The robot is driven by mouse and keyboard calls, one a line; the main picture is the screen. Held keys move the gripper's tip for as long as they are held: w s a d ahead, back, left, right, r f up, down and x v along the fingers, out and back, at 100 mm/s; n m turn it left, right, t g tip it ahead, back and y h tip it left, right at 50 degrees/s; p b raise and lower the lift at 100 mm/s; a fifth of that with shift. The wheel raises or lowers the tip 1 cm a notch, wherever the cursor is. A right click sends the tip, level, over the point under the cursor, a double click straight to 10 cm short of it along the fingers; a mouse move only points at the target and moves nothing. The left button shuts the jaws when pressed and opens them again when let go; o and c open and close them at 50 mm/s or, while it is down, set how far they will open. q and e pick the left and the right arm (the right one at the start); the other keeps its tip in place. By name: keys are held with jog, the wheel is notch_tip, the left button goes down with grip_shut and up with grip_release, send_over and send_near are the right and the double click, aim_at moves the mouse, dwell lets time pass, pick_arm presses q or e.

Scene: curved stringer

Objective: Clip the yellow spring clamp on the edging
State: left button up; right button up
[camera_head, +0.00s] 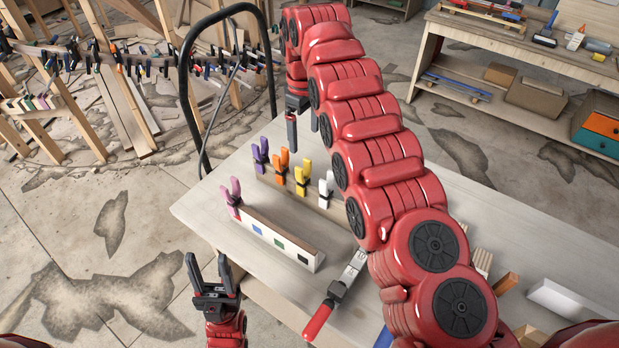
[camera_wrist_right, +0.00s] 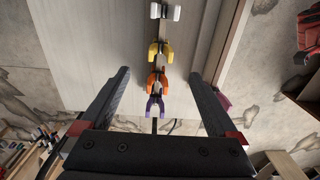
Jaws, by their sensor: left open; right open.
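The yellow spring clamp (camera_head: 303,178) stands on a low wooden rail between an orange clamp (camera_head: 282,165) and a white clamp (camera_head: 326,188). It also shows in the right wrist view (camera_wrist_right: 160,49), beyond the orange clamp. My right gripper (camera_head: 303,122) is open and empty behind the row in the head view. In the right wrist view its fingers (camera_wrist_right: 160,75) lie either side of the row. My left gripper (camera_head: 208,268) is open and empty off the table's front left edge. A pale strip with coloured squares (camera_head: 290,236), possibly the edging, stands in front; a pink clamp (camera_head: 233,196) grips its left end.
A purple clamp (camera_head: 261,154) stands at the row's left end. A red-handled tool (camera_head: 321,316) lies near the table's front edge. A curved wooden frame with several clamps (camera_head: 120,62) stands behind left. My right arm hides the table's middle. Bare table (camera_head: 196,209) shows at left.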

jog(key=b, duration=0.8)
send_near(304, 177)
jog(key=f, duration=0.1)
jog(key=w+f, duration=0.1)
jog(key=f, duration=0.3)
jog(key=shift+w+d+f, duration=0.15)
jog(key=shift+w, duration=0.2)
jog(key=shift+f+p, duration=0.2)
jog(key=shift+p, duration=0.1)
jog(key=shift+f, duration=0.5)
jog(key=shift+f+p, duration=0.4)
jog(key=shift+f, duration=0.2)
jog(key=f+p, duration=0.1)
jog(key=f, duration=0.1)
jog(key=f+p, duration=0.1)
jog(key=shift+a+f, duration=0.2)
jog(key=shift+f, duration=0.35)
grip_shut()
